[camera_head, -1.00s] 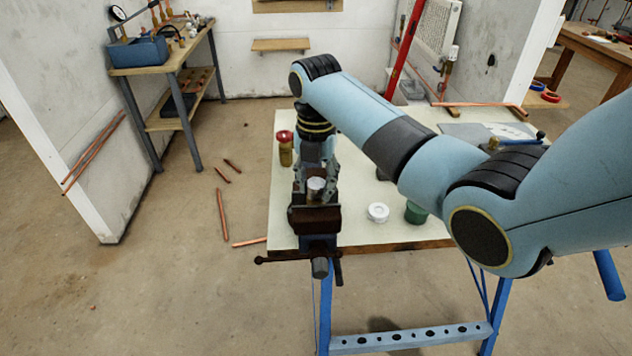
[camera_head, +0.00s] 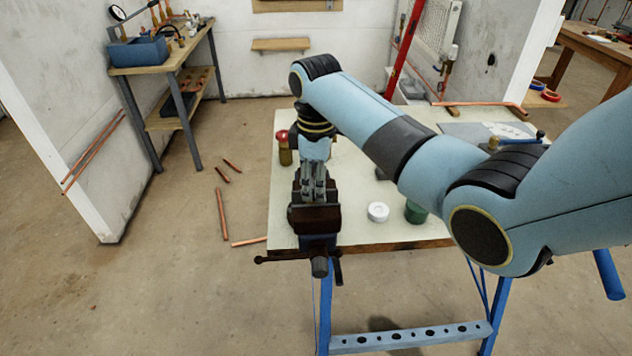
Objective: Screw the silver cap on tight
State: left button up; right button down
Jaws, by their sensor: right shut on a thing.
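My right gripper (camera_head: 316,190) points down over the bench vise (camera_head: 314,219) at the front left of the pale workbench. Its fingers are close together just above the vise jaws, shut on the silver cap. The cap is almost wholly hidden behind the fingers, and I cannot see how it sits on what is below it. Whatever the vise holds is hidden too. My left gripper is not in view.
A white round lid (camera_head: 378,212) and a green container (camera_head: 415,212) stand right of the vise. A brass-coloured jar with a red top (camera_head: 284,147) stands behind it to the left. Copper pipe pieces (camera_head: 221,213) lie on the floor.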

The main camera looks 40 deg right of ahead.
jog(key=m, duration=0.7)
jog(key=shift+m, duration=0.3)
jog(key=m, duration=0.6)
jog(key=c, duration=1.1)
grip_release()
jog(key=shift+o, duration=0.2)
jog(key=shift+r, duration=3.5)
